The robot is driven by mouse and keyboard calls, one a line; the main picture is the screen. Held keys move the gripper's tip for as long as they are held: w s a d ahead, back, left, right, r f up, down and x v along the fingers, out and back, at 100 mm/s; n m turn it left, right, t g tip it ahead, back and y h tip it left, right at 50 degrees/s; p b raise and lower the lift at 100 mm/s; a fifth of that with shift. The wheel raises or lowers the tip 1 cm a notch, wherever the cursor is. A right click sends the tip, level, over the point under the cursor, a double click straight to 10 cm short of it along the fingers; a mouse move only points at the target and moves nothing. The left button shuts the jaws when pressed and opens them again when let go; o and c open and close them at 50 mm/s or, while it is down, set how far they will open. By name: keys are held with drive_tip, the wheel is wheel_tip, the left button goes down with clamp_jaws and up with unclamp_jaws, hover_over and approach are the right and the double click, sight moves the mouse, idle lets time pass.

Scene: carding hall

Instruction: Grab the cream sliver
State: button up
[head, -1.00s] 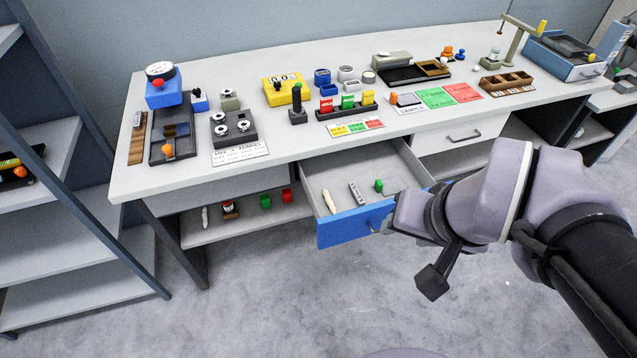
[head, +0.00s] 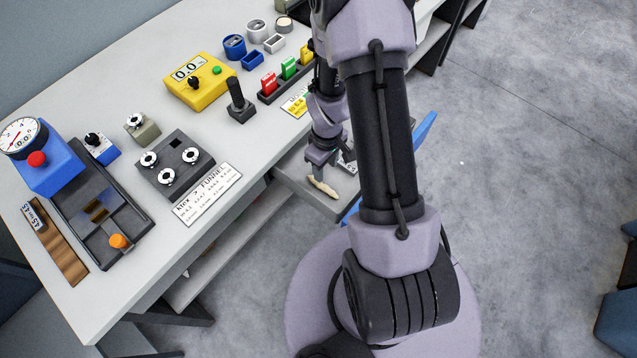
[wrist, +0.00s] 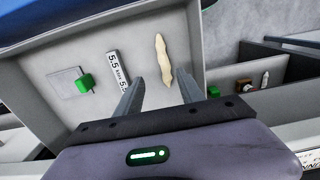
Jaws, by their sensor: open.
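The cream sliver (wrist: 163,59) is a thin, pale, tapered piece lying in the open blue-fronted drawer. In the wrist view it lies on the drawer floor (wrist: 140,42), just beyond the fingertips and nearer the right finger. My gripper (wrist: 160,84) is open and empty, with its two fingers apart. In the head view the sliver (head: 323,187) shows near the drawer's front left part, just below my gripper (head: 320,165). My arm hides much of the drawer there. I cannot tell the exact height of the fingertips above the sliver.
The drawer walls are close around. The desk top (head: 255,150) overhangs behind, with a yellow meter (head: 200,82) and a black holder (head: 175,164).

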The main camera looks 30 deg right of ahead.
sight(323, 185)
wheel_tip(323, 185, down, 3)
drive_tip(key=shift+f+b, duration=0.1)
drive_tip(key=shift+b, duration=0.25)
drive_tip(key=f+b, duration=0.1)
drive_tip(key=f, duration=0.2)
drive_tip(key=a+f+b, duration=0.1)
drive_tip(key=f, duration=0.1)
drive_tip(key=shift+s+f+b, duration=0.1)
drive_tip(key=shift+f+b, duration=0.2)
drive_tip(key=shift+b, duration=0.05)
drive_tip(key=shift+r, duration=0.2)
drive_tip(key=shift+c, duration=0.6)
clamp_jaws()
